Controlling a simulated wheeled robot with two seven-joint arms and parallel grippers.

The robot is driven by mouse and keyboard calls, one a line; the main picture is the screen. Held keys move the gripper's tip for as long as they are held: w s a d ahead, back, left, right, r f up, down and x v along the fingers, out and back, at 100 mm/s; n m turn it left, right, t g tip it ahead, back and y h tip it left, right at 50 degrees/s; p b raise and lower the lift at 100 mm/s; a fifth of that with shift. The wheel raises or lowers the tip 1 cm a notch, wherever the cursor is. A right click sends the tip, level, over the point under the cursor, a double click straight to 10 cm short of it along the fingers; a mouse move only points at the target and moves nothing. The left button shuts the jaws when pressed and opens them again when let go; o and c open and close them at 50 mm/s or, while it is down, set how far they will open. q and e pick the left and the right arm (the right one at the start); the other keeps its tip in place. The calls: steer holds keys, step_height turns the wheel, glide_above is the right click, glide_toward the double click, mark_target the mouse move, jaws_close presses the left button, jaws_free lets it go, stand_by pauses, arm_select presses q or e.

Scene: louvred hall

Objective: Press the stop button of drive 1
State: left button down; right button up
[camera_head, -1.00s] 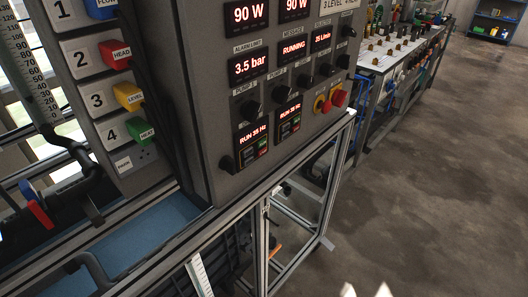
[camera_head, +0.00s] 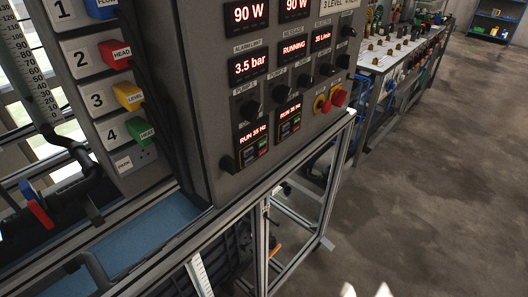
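Two small drive units sit low on the grey control panel (camera_head: 215,120). The left drive (camera_head: 252,140) and the right drive (camera_head: 289,119) both read "RUN 35 Hz" in red. Each has small green and red buttons below its display, too small to tell apart well. No drive number is legible; the knob above the left drive appears marked "PUMP 1". The white fingertips of my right gripper (camera_head: 367,291) just show at the bottom edge, well below and right of the drives, touching nothing visible. Its opening is unclear. My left gripper is out of view.
A red mushroom button (camera_head: 339,97) and a red-and-yellow switch (camera_head: 321,104) sit right of the drives. A metal frame (camera_head: 290,160) runs below the panel. The floor at right is clear.

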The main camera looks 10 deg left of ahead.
stand_by(0.9)
steer(key=s+d+f+n+g+y, duration=0.15)
steer(key=f+n+g, duration=0.35)
steer(key=f, duration=0.6)
steer(key=s+f+n+g+y, duration=0.15)
steer(key=f+n, duration=0.45)
steer(key=f, duration=0.6)
steer(key=s+d+f+n+g+h, duration=0.1)
steer(key=s+d+f+n+g, duration=0.3)
steer(key=s+f, duration=0.4)
steer(key=s+d+f+n+g+h, duration=0.2)
steer(key=s+d+f+n+g, duration=0.2)
steer(key=s+d+f+g, duration=0.2)
step_height(320, 180, down, 3)
steer(key=shift+s+d+f+n+h, duration=0.1)
steer(key=shift+s+d+n+h, duration=0.25)
steer(key=shift+s+d, duration=0.65)
